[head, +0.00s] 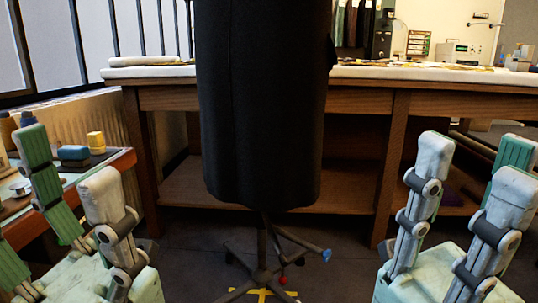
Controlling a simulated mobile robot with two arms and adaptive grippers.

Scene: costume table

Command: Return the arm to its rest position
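My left gripper (68,160) is at the lower left, its pale and green fingers pointing up and spread apart, with nothing between them. My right gripper (470,168) is at the lower right, also pointing up, with its fingers spread and empty. Both arms behind the grippers are mostly out of the picture. The grippers stand on either side of a dark garment (262,110) that hangs upright on a wheeled stand (262,270) in the middle, apart from both.
A long wooden table (360,102) stands behind the garment, with a lower shelf. A side table (122,160) at the left holds a yellow-topped item (96,141) and a blue item (74,153), close to my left gripper. Dark floor shows between the grippers around the stand.

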